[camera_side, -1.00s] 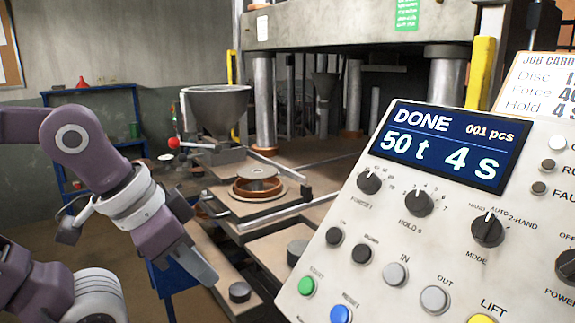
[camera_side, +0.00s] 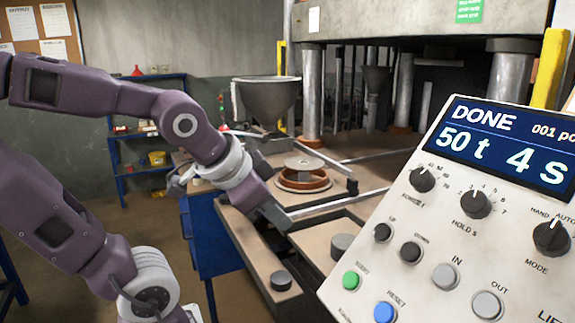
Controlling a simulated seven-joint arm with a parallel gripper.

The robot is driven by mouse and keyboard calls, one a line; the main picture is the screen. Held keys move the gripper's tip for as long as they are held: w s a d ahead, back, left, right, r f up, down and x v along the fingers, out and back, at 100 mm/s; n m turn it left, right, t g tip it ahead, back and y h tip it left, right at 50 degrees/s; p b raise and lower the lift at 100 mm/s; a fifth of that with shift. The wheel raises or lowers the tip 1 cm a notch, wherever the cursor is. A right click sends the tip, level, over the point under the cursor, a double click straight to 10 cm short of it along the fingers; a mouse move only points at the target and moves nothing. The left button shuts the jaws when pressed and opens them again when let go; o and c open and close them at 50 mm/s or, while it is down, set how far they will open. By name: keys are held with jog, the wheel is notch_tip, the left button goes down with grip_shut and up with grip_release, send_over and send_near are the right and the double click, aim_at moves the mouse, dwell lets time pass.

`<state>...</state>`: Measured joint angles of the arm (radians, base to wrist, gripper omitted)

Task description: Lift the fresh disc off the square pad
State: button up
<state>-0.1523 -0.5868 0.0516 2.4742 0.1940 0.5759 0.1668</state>
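A thin round grey-tan disc (camera_side: 304,163) shows at the top of a brown ring-shaped mould (camera_side: 318,182) on the press bench. It sits higher than the ring's rim, with a small hole or knob at its middle. The mould rests on a round base on a flat tan plate (camera_side: 338,197); I cannot tell whether this plate is the square pad. My gripper (camera_side: 277,216) points down and right, in front of and left of the mould, apart from the disc. Its fingers overlap in this view, so their opening is hidden. Nothing shows held in it.
The press control panel (camera_side: 440,225) fills the right foreground; its screen reads DONE, 50 t, 4 s. A hopper (camera_side: 266,98) stands behind the mould. Short dark cylinders (camera_side: 281,280) stand on the front boards. Press columns (camera_side: 313,95) rise behind. A blue shelf (camera_side: 150,130) is at the back left.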

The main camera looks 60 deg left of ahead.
jog(key=w+a+r+m+t+y, duration=0.15)
jog(key=w+a, duration=0.25)
jog(key=a, duration=0.4)
jog(key=w+a+m+t+y, duration=0.1)
jog(key=w+a+m+y, duration=0.15)
jog(key=w+a, duration=0.35)
jog(key=m+t, duration=0.1)
jog(key=m, duration=0.3)
send_near(294, 166)
jog(key=w, duration=0.1)
jog(key=m, duration=0.1)
jog(key=a+f+m+t+h, duration=0.1)
jog(key=a+m+t, duration=0.1)
jog(key=m, duration=0.1)
jog(key=shift+a+f+h, duration=0.2)
jog(key=shift+f+h, duration=0.1)
jog(key=shift+s+a+f+m+t+h, duration=0.1)
jog(key=shift+s+f+m+t+h, duration=0.15)
jog(key=shift+m, duration=0.35)
jog(key=shift+w+f+m+h, duration=0.15)
jog(key=shift+w+m+h, duration=0.15)
jog(key=shift+w, duration=0.15)
jog(key=shift+x, duration=2.05)
jog(key=c, duration=0.3)
